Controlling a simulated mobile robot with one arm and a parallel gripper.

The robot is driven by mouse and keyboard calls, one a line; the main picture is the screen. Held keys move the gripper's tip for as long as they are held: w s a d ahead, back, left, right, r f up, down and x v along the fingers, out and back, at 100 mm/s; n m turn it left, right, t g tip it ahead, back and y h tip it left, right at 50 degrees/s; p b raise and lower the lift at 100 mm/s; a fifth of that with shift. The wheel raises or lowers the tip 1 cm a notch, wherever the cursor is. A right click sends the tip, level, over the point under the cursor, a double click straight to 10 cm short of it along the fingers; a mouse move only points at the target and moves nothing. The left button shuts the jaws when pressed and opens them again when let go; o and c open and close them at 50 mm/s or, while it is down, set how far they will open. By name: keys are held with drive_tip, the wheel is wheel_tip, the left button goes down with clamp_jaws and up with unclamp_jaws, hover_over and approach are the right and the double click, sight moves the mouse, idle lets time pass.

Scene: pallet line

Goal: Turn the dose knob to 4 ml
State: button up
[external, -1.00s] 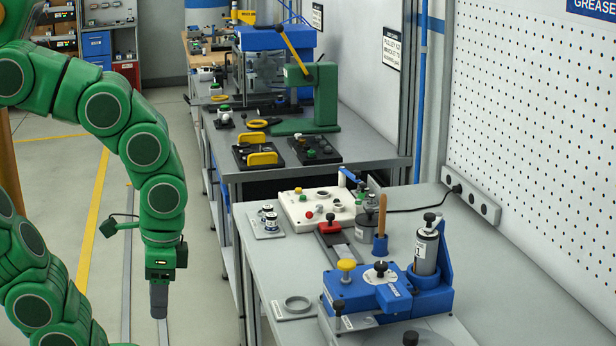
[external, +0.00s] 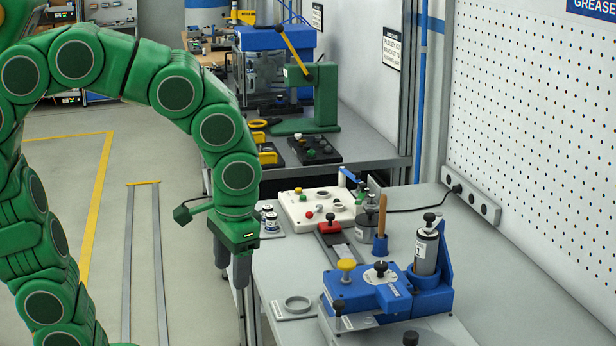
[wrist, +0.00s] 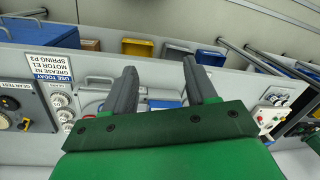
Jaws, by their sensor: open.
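A blue dosing unit (external: 405,301) stands on the front bench. On its top are a black knob on a pale round dial (external: 381,267), which looks like the dose knob, and a yellow knob (external: 347,266). The dial's marks are too small to read.
A flat plate with a ring (external: 296,305) lies between my gripper and the unit. Behind are a white control box (external: 318,208), a red-topped block (external: 329,224) and a wooden-handled tool in a blue holder (external: 381,225). A pegboard wall (external: 535,140) bounds the right.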

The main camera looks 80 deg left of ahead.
drive_tip(key=w+a+n+t+y, duration=0.1)
drive_tip(key=w+n, duration=0.1)
drive_tip(key=w, duration=0.6)
drive_tip(key=w+a+n, duration=0.2)
drive_tip(key=w+n, duration=0.1)
drive_tip(key=w, duration=0.4)
drive_tip(key=n+t+y, duration=0.2)
drive_tip(key=n, duration=0.2)
approach(381, 264)
drive_tip(key=shift+g, duration=0.3)
drive_tip(key=shift+w+x, duration=0.15)
drive_tip(key=shift+x, duration=1.9)
drive_tip(key=shift+w+x, duration=0.15)
drive_tip(key=shift+x, duration=1.85)
drive_tip(key=c, duration=1.1)
drive_tip(key=shift+o, duration=0.2)
